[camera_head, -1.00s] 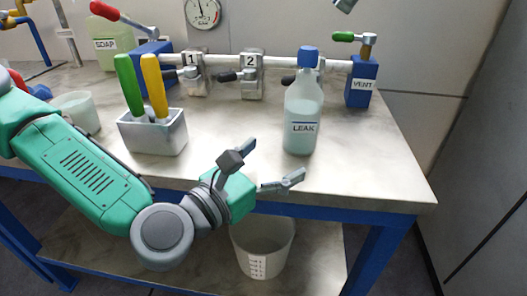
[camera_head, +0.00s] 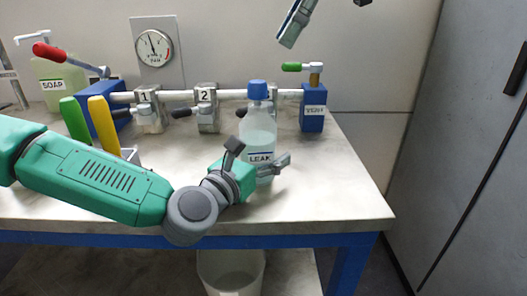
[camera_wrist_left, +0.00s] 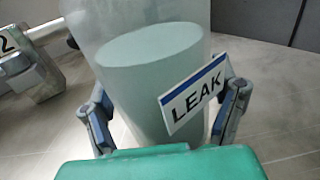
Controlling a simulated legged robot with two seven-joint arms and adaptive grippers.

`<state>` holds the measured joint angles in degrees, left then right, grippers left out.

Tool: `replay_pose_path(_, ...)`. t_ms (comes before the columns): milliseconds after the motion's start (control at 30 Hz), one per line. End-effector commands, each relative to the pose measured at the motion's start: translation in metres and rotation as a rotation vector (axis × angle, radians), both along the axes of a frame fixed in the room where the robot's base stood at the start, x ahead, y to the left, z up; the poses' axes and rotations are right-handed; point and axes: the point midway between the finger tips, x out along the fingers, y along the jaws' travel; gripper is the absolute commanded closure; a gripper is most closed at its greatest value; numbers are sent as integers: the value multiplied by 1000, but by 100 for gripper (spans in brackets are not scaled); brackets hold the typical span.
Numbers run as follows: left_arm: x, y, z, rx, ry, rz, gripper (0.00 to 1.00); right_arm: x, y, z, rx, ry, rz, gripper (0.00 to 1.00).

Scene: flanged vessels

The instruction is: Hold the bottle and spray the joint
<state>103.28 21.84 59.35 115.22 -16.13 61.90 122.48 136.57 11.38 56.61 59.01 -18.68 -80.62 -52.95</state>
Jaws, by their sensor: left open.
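The clear bottle labelled LEAK, with a blue cap (camera_head: 258,90) and pale liquid, stands upright on the table. My left gripper (camera_head: 260,158) is open at its lower body. In the left wrist view the fingers stand on either side of the bottle (camera_wrist_left: 150,85); I cannot tell whether they touch it. The pipe (camera_head: 175,95) carries clamped joints behind: one at left (camera_head: 148,118) and one marked 2 (camera_head: 207,112). The bottle hides part of the pipe. A piece of my right gripper (camera_head: 296,22) shows at the top edge, far above the bottle; its opening is unclear.
A blue VENT block (camera_head: 313,118) with a green handle stands right of the bottle. A gauge (camera_head: 154,46) hangs on the wall. The SOAP jug (camera_head: 58,88), a red lever (camera_head: 52,52) and green and yellow handles (camera_head: 103,122) are left. The table's front right is clear.

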Motion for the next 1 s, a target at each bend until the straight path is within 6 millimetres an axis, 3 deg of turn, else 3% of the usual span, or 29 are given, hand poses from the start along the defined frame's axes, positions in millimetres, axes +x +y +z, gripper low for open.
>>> replay_pose_path(400,7,-5,0,1,1,-1,19,0,0,0,0,0,0,66)
replay_pose_path(467,8,-5,0,1,1,-1,37,0,0,0,0,0,0,66)
replay_pose_path(600,7,-5,0,1,1,-1,86,0,0,0,0,0,0,66)
replay_pose_path(1000,7,-5,0,1,1,0,92,0,0,0,0,0,0,66)
